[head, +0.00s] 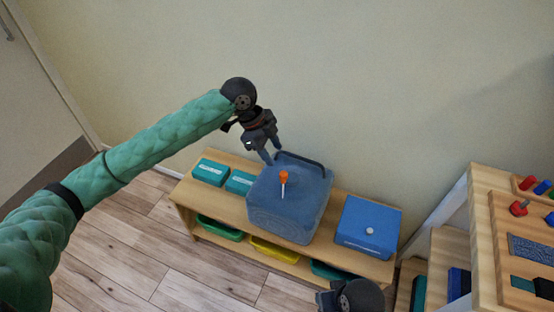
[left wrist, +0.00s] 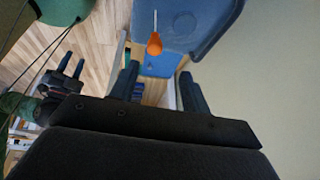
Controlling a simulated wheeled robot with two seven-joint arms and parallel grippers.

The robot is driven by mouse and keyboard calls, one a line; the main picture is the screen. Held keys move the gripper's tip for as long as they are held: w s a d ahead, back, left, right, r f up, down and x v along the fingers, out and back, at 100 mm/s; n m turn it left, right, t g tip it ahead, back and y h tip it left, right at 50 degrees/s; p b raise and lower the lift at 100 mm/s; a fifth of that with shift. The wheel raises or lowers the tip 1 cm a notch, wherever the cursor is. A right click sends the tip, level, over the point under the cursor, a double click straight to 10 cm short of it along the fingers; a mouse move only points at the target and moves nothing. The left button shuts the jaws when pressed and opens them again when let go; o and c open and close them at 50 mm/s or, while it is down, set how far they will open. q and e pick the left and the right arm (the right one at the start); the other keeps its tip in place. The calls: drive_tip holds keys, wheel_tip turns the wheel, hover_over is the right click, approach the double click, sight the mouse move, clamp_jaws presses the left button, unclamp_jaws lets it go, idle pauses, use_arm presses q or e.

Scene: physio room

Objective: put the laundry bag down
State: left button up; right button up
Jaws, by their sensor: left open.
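The blue laundry bag (head: 290,205), with a dark handle along its back edge, stands on the wooden bench (head: 382,268). An orange knob on a pale stem (head: 283,178) shows in front of its top; I cannot tell whether it is attached. My left gripper (head: 270,153) is open at the bag's back left edge, close to the handle; I cannot tell whether it touches. In the left wrist view, the bag (left wrist: 205,20) lies beyond the open, empty fingers (left wrist: 158,88). My right gripper (left wrist: 72,66) shows there with its fingers apart.
Teal boxes (head: 210,172) stand left of the bag and a blue box (head: 366,228) stands right of it. Green and yellow trays (head: 273,250) sit on the lower shelf. Wooden steps and a peg board (head: 488,225) are at right. The wall is close behind the bench.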

use_arm(q)
drive_tip(key=s+d+f+n+t+h, duration=0.1)
drive_tip(key=s+d+f+n, duration=0.25)
drive_tip(key=s+f, duration=0.3)
drive_tip(key=s+d+f+n+t+h, duration=0.1)
drive_tip(key=s+d+f+n, duration=0.3)
drive_tip(key=s, duration=0.3)
drive_tip(key=s+a+f+n+y, duration=0.1)
drive_tip(key=s+a+f+n, duration=0.2)
drive_tip(key=s, duration=0.3)
drive_tip(key=s+a+f+n+y, duration=0.1)
drive_tip(key=s+a+f+n, duration=0.3)
drive_tip(key=s+a, duration=0.1)
drive_tip(key=s+a+f+n+t+y, duration=0.1)
drive_tip(key=s+a+f+n, duration=0.3)
drive_tip(key=s, duration=0.4)
drive_tip(key=shift+a+f+n+y, duration=0.15)
drive_tip(key=shift+a+n+y, duration=0.2)
drive_tip(key=shift+a+y, duration=0.25)
